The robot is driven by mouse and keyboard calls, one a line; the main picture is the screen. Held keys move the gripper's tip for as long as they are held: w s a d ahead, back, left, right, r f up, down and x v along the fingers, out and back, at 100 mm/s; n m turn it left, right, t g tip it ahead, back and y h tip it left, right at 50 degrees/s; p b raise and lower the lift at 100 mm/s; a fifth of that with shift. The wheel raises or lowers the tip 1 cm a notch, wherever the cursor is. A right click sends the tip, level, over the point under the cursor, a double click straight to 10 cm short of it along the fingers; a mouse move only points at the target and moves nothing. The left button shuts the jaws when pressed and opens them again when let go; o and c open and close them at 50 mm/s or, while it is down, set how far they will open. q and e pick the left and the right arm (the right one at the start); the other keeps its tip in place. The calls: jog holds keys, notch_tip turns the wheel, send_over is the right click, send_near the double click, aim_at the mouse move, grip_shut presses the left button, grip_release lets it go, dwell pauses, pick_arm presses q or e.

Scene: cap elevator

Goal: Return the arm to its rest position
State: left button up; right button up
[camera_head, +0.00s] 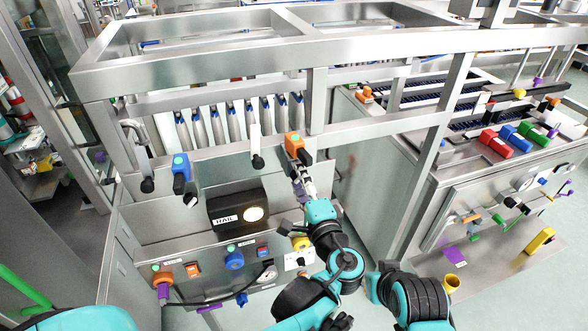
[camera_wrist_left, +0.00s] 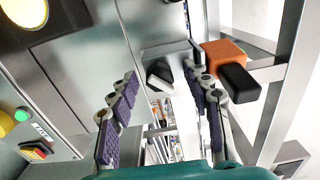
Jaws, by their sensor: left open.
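My left gripper (camera_head: 299,180) is at the centre of the head view, just below an orange block with a black knob (camera_head: 294,143) on the machine's steel frame. In the left wrist view the left gripper (camera_wrist_left: 163,88) has its two purple-padded fingers spread wide, with nothing held between them. The orange block (camera_wrist_left: 226,53) and its black knob are beside the right finger there. Whether that finger touches the block is unclear. My left arm (camera_head: 325,222) is reached out in front of the machine. My right gripper does not show.
A black lamp box (camera_head: 237,211) with a lit face is left of the gripper. A control panel (camera_head: 208,268) is below. A steel post (camera_head: 317,100) rises close by.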

pick_arm(q)
jog(key=shift+v, duration=1.15)
jog(key=a+f+n+g, duration=0.1)
jog(key=a, duration=0.2)
jog(key=a+f+n+g, duration=0.1)
jog(key=a+f, duration=0.1)
jog(key=a, duration=0.2)
jog(key=a+f+n+g+b, duration=0.1)
jog(key=a+f+g, duration=0.1)
jog(key=a, duration=0.1)
jog(key=shift+s+a+f+y, duration=0.2)
jog(key=shift+s+a+y, duration=0.1)
jog(key=shift+y, duration=0.1)
jog(key=s+a+f+n+g+h+b, duration=0.1)
jog(key=s+a+f+n+g+h, duration=0.2)
jog(key=s, duration=0.4)
jog(key=s+a+f+n+g+h+b, duration=0.1)
jog(key=s+a+f+n+g+h, duration=0.2)
jog(key=s+a+f+n, duration=0.3)
notch_tip(320, 180, down, 2)
jog(key=s+n, duration=0.2)
jog(key=shift+a+n, duration=0.2)
jog(key=shift+n, duration=0.1)
jog(key=shift+f, duration=0.15)
jog(key=shift+c, duration=0.4)
